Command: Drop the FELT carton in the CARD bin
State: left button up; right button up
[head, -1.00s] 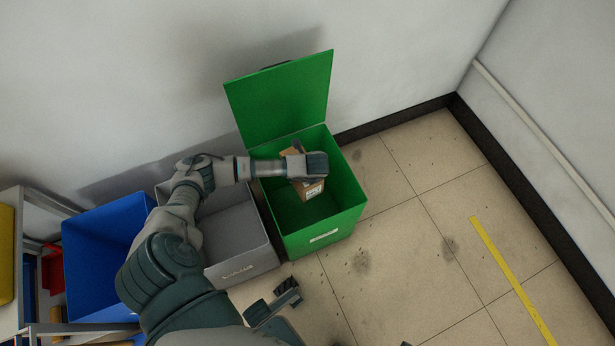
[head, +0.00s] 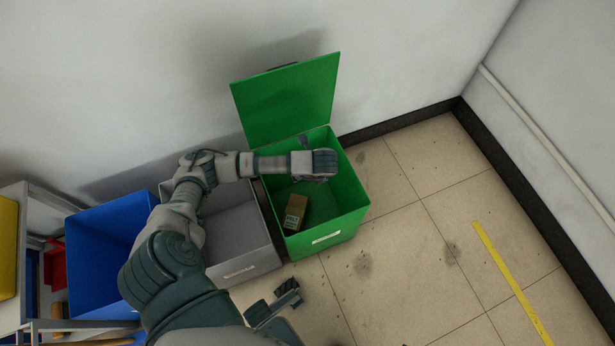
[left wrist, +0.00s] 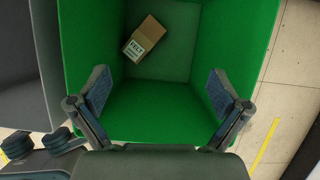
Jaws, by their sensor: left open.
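The FELT carton (head: 295,212) is a small brown box with a pale label. It lies inside the green bin (head: 355,205), on its floor, and the left wrist view shows the carton (left wrist: 144,39) with FELT on its label. The bin's lid is up, and its front label is too small to read. My left gripper (head: 318,165) is over the bin opening; in the left wrist view its fingers (left wrist: 160,100) are spread wide and empty, apart from the carton. The part at the bottom of the head view looks like my right gripper (head: 287,296); its jaw state is unclear.
A grey bin (head: 240,265) stands left of the green one, and a blue bin (head: 100,305) left of that. A shelf rack (head: 22,250) is at the far left. The wall is close behind the bins. The tiled floor (head: 420,250) to the right is clear.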

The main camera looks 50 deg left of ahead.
pick_arm(q)
jog(key=v, duration=0.6)
dwell(0.3)
